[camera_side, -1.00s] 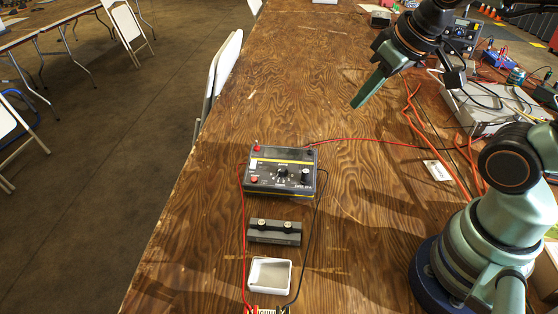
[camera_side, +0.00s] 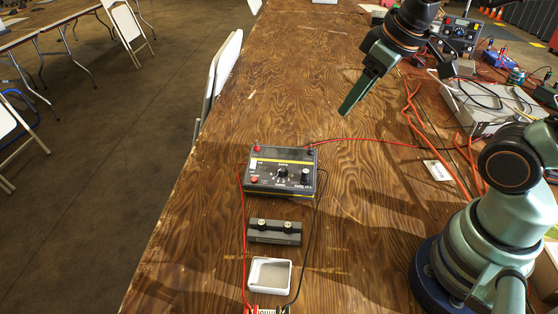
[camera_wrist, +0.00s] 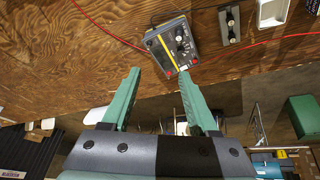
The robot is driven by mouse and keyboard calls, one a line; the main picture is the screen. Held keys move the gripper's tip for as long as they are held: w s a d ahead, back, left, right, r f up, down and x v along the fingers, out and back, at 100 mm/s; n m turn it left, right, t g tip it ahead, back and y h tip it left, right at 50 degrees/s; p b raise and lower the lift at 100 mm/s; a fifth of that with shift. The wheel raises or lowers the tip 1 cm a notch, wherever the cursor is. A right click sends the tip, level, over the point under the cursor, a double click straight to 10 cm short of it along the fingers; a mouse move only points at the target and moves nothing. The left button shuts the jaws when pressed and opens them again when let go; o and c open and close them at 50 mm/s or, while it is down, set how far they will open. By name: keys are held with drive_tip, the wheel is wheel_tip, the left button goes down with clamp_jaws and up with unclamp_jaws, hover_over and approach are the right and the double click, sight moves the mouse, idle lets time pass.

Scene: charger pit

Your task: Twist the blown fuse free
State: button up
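The charger (camera_side: 281,170), a dark box with a yellow stripe, lies on the wooden table in the side view. It also shows at the top of the wrist view (camera_wrist: 172,45). A round black knob (camera_side: 305,174) sits on its right side above small lettering that seems to read FUSE. A dial (camera_side: 282,174) is beside it. The fuse itself is not distinct. My gripper (camera_side: 346,108) is in the air behind and to the right of the charger, apart from it. The wrist view shows its green fingers (camera_wrist: 158,75) spread, with nothing between them.
A grey block (camera_side: 274,239) with two pale-topped posts stands in front of the charger. A white tray (camera_side: 257,274), apparently empty, is nearer still. Red and black leads run beside them. Orange cables and a metal unit (camera_side: 490,105) are at right. The table behind the charger is clear.

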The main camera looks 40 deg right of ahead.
drive_tip(key=w+a+f+n+g, duration=0.2)
drive_tip(key=w+n, duration=0.2)
drive_tip(key=n, duration=0.3)
drive_tip(key=n+g, duration=0.3)
drive_tip(key=n, duration=0.5)
approach(307, 170)
wheel_tip(307, 170, down, 9)
drive_tip(key=shift+r, duration=0.1)
drive_tip(key=shift+c, duration=0.3)
clamp_jaws()
